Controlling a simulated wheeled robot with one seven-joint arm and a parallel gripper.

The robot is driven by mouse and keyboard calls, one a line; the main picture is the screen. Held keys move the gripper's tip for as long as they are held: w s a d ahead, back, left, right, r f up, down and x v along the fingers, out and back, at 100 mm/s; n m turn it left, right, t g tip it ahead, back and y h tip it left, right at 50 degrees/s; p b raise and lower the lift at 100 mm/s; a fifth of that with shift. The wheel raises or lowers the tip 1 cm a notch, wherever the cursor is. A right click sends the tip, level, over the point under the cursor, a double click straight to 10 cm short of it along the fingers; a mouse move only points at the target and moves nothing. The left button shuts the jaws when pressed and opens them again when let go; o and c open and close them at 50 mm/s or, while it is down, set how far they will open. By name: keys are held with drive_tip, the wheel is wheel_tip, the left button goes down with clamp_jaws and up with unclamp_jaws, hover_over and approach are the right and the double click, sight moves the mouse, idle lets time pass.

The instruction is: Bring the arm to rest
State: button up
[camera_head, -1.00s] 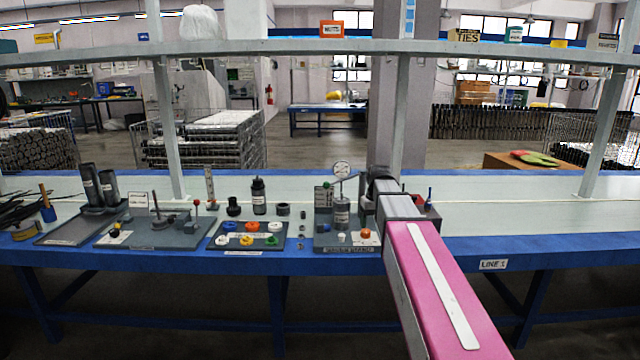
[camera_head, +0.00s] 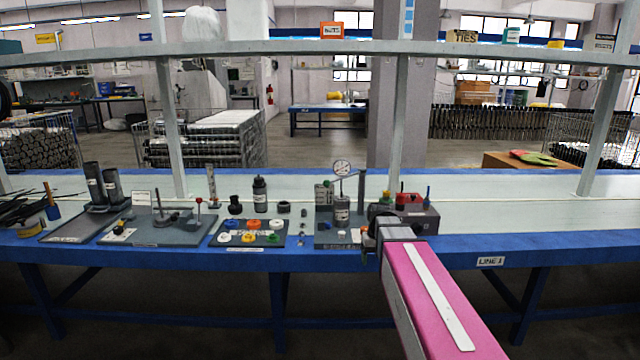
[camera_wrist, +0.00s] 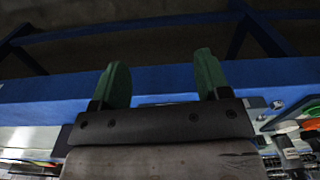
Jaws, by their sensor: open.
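My arm (camera_head: 430,295), pink with a white strip, reaches up from the lower right of the head view to the bench's front edge. My gripper (camera_wrist: 162,75) shows in the wrist view with two green fingers spread apart and nothing between them. The blue bench edge and dark floor lie behind the fingers there. In the head view the wrist hides most of the gripper, beside the right end of the gauge fixture (camera_head: 340,230). Whether it touches the bench cannot be told.
On the bench stand a tray of coloured rings (camera_head: 247,241), a black bottle (camera_head: 260,194), a grey plate with posts (camera_head: 160,227), dark tubes (camera_head: 112,187) and a grey box with a red top (camera_head: 418,217). The bench's right side (camera_head: 530,218) is clear.

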drive_tip(key=s+f+m, duration=0.1)
drive_tip(key=s+f, duration=1)
drive_tip(key=s, duration=0.3)
drive_tip(key=shift+s+f, duration=0.15)
drive_tip(key=shift+f, duration=0.25)
